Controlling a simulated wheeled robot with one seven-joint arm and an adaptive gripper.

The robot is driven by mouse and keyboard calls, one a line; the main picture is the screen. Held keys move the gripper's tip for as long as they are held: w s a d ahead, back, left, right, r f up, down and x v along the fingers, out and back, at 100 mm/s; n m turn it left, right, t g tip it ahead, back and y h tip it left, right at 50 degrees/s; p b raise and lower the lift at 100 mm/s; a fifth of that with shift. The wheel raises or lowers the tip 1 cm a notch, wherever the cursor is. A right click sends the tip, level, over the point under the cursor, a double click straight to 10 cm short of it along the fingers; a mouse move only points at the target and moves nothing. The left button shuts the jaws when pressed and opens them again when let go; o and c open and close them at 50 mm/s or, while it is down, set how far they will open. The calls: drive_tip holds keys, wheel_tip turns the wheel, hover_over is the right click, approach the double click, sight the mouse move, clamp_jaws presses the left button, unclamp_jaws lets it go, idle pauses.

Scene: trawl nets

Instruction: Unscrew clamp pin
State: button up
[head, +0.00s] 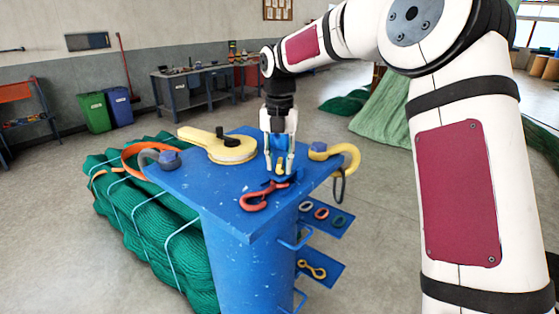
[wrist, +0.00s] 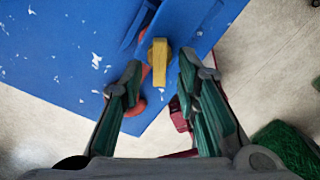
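My gripper (head: 279,168) points down over the right front part of a blue stand (head: 225,195), its fingers open. A small yellow piece (head: 280,168), which looks like the clamp pin's handle, shows between the fingertips. In the wrist view this yellow piece (wrist: 159,62) lies just beyond the open fingertips (wrist: 159,76), roughly midway between them, with a clear gap on both sides. It sits at a blue clamp part (wrist: 188,25). A red hook (head: 260,199) lies at the clamp, partly hidden behind the fingers. Whether the clamp grips it cannot be told.
A yellow hook (head: 348,158) stands right of my gripper, and a yellow tool with a black knob (head: 231,146) lies behind left. Small blue shelves (head: 335,226) hold rings on the right. Bundled green net (head: 150,228) lies left.

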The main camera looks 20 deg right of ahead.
sight(279, 163)
wheel_tip(279, 163, up, 12)
idle(0.6)
